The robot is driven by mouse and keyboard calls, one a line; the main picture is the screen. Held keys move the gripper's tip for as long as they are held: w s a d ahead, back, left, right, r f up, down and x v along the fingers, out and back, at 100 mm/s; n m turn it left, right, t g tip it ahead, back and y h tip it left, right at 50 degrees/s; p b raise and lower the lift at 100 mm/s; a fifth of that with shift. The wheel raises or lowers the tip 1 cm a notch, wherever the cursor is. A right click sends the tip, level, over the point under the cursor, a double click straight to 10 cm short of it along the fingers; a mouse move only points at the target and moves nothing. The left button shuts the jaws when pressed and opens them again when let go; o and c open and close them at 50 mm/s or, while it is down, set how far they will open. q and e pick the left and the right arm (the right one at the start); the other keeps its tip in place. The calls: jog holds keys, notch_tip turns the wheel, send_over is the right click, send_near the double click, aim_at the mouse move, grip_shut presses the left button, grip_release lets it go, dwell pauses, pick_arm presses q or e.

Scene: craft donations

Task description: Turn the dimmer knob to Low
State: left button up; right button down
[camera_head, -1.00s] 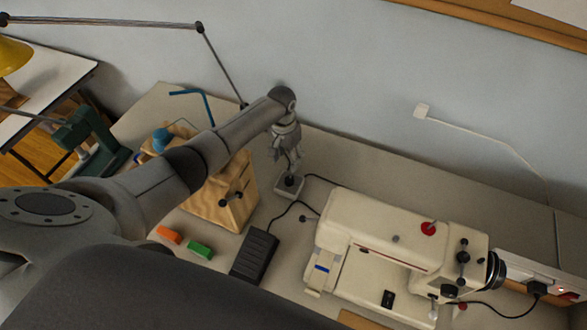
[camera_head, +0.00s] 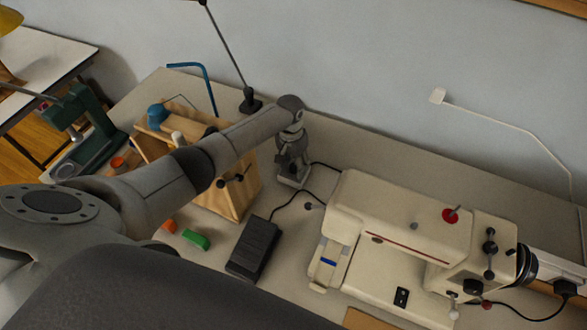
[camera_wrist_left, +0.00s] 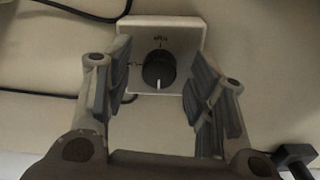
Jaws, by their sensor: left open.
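The dimmer box (camera_wrist_left: 180,28) is a small pale square box on the table, seen in the left wrist view. Its round black knob (camera_wrist_left: 158,70) has a white pointer line directed toward the bottom of that picture. The markings on the box are too small to read surely. My left gripper (camera_wrist_left: 159,78) is open, with one finger on each side of the knob and clear gaps to it. In the head view my left gripper (camera_head: 292,170) points down over the dimmer box (camera_head: 290,183), hiding its knob. My right gripper is not in view.
A cream sewing machine (camera_head: 400,220) stands to the right, and a black foot pedal (camera_head: 254,248) lies in front. A wooden box (camera_head: 240,195) stands close left of the gripper. Black cords run beside the dimmer. The wall is behind.

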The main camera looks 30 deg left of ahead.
pick_arm(q)
jog(key=shift+f, duration=0.1)
jog(key=shift+c, duration=0.2)
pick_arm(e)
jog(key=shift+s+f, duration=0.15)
pick_arm(q)
jog(key=shift+c, duration=1.1)
jog(key=c, duration=0.8)
jog(key=shift+o, duration=0.2)
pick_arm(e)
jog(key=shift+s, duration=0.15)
